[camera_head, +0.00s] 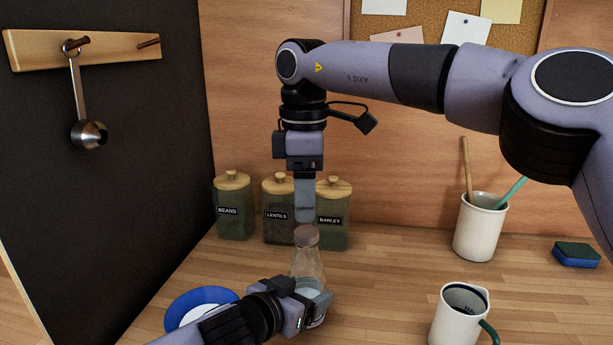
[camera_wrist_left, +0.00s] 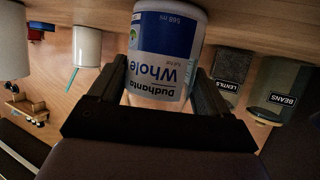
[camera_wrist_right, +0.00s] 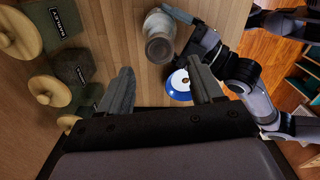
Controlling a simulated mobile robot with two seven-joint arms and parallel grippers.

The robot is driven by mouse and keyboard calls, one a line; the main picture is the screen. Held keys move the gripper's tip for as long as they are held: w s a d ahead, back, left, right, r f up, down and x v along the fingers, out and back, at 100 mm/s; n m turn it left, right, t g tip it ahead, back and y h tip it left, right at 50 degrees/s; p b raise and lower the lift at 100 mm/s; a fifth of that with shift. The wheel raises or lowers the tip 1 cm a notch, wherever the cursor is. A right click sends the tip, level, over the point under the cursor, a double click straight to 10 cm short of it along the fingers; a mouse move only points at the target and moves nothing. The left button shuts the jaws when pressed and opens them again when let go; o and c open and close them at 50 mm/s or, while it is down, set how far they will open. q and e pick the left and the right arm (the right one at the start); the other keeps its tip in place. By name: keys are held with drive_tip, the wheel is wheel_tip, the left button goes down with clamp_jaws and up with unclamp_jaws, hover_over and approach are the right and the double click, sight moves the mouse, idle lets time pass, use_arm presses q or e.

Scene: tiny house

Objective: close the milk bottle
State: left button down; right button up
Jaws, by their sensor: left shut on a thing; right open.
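The milk bottle (camera_head: 308,264) is clear glass and stands upright on the wooden counter. A brownish round cap (camera_head: 306,236) sits at its top; I cannot tell how firmly it is seated. In the left wrist view the bottle's blue and white label (camera_wrist_left: 165,50) appears upside down. My left gripper (camera_head: 312,302) is shut around the bottle's lower body from the side. My right gripper (camera_head: 305,212) points down just above the cap, open and empty. In the right wrist view its fingers (camera_wrist_right: 160,72) are apart, with the cap (camera_wrist_right: 160,48) beyond them.
Jars marked beans (camera_head: 235,212), lentils (camera_head: 277,215) and barley (camera_head: 333,218) stand behind the bottle. A blue-rimmed plate (camera_head: 180,304) lies at left. A utensil crock (camera_head: 476,232), a sponge (camera_head: 576,255) and a mug (camera_head: 452,325) are at right. Counter between bottle and mug is clear.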

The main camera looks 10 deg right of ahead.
drive_tip(key=n, duration=0.6)
drive_tip(key=shift+r+n, duration=0.2)
drive_tip(key=shift+n, duration=0.2)
drive_tip(key=n, duration=0.6)
drive_tip(key=shift+a+r, duration=0.1)
drive_tip(key=shift+r, duration=0.05)
drive_tip(key=n, duration=0.7)
drive_tip(key=shift+r, duration=0.2)
drive_tip(key=n, duration=0.6)
drive_tip(key=shift+r, duration=0.2)
drive_tip(key=n, duration=0.6)
drive_tip(key=shift+r+n, duration=0.15)
drive_tip(key=shift+n, duration=0.15)
drive_tip(key=n, duration=0.6)
drive_tip(key=shift+r, duration=0.2)
drive_tip(key=n, duration=0.6)
drive_tip(key=shift+r+n, duration=0.15)
drive_tip(key=shift+n, duration=0.25)
drive_tip(key=n, duration=0.6)
drive_tip(key=shift+d+r+n, duration=0.2)
drive_tip(key=shift+d+n, duration=0.05)
drive_tip(key=shift+n, duration=0.05)
